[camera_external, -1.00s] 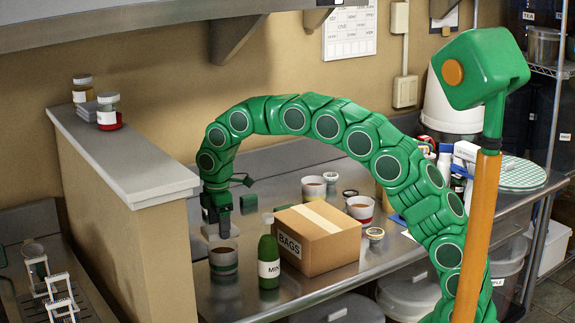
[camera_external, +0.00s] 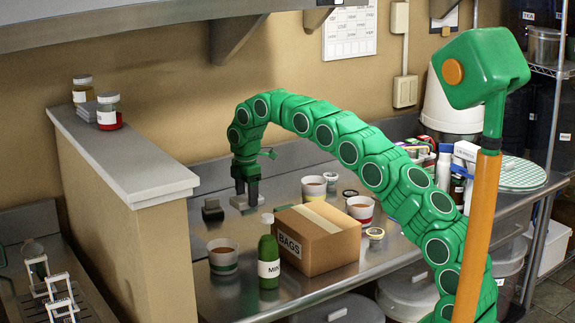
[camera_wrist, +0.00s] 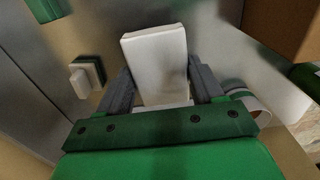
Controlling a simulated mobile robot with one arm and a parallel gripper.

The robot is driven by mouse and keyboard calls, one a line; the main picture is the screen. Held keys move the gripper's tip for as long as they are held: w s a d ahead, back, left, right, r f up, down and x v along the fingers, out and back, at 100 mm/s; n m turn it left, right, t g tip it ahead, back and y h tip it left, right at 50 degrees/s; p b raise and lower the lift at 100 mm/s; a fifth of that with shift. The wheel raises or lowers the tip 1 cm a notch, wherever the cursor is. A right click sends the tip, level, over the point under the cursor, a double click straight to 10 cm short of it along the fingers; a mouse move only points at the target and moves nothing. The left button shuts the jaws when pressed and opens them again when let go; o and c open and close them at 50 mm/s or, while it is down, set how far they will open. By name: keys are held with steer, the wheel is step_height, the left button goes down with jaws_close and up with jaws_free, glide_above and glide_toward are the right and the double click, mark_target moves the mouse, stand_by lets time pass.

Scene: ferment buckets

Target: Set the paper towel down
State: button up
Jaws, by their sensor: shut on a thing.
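The paper towel is a small white block (camera_wrist: 155,62) between the two fingers of my gripper (camera_wrist: 152,88) in the wrist view. My gripper is shut on it. In the external view my gripper (camera_external: 245,190) points down over the back of the steel counter, left of the cardboard box. The pale paper towel (camera_external: 240,203) shows just below the fingers, close to the counter top. I cannot tell whether it touches the counter.
The cardboard box (camera_external: 315,238), green bottle (camera_external: 268,262) and a cup (camera_external: 223,257) stand in front. A small dark block (camera_external: 212,210) lies left of my gripper. Two more cups (camera_external: 314,188) (camera_external: 360,208) stand to the right. A half wall (camera_external: 130,170) bounds the left.

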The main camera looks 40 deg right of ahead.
mark_target(247, 198)
steer(key=shift+f, duration=4.35)
steer(key=shift+f, duration=0.1)
steer(key=o, duration=1)
step_height(247, 198, up, 12)
steer(key=shift+f, duration=0.25)
steer(key=shift+r, duration=0.4)
steer(key=shift+s, duration=0.1)
